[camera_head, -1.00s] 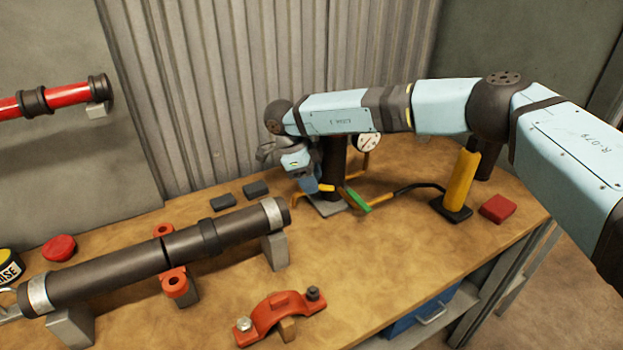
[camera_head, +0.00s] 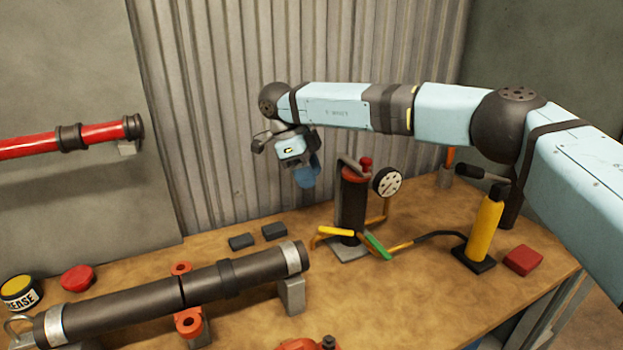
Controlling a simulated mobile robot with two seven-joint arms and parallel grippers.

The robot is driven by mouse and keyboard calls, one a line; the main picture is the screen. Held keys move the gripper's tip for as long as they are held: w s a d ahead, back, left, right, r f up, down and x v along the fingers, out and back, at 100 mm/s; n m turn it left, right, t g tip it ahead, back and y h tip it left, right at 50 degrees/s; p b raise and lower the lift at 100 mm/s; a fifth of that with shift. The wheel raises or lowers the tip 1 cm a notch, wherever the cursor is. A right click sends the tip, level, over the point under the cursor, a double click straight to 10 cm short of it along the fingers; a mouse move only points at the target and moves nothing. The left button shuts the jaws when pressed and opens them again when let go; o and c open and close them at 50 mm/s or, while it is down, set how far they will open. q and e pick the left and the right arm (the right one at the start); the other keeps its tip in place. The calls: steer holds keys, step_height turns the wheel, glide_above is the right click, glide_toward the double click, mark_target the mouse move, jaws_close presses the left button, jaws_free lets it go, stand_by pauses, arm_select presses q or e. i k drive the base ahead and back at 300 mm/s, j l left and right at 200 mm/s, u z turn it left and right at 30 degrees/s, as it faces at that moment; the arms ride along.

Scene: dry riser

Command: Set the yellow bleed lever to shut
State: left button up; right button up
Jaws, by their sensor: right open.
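The yellow bleed lever (camera_head: 335,232) sits low at the foot of the dark upright cylinder (camera_head: 352,200) on the bench. It lies nearly level, pointing left. A green lever (camera_head: 377,246) slants down to the right beside it. A round white gauge (camera_head: 388,181) stands on a pipe at the cylinder's right. My right gripper (camera_head: 307,172), with blue fingers, is open and empty, pointing down above and left of the yellow lever, clear of it. Its fingers overlap in this view. My left gripper is not in view.
A black pipe assembly (camera_head: 200,287) on grey stands lies at the front left. A yellow hand pump (camera_head: 485,228) and a red block (camera_head: 523,260) stand at the right. Corrugated wall (camera_head: 215,120) is close behind.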

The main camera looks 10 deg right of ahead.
mark_target(322, 230)
steer(key=k, duration=1)
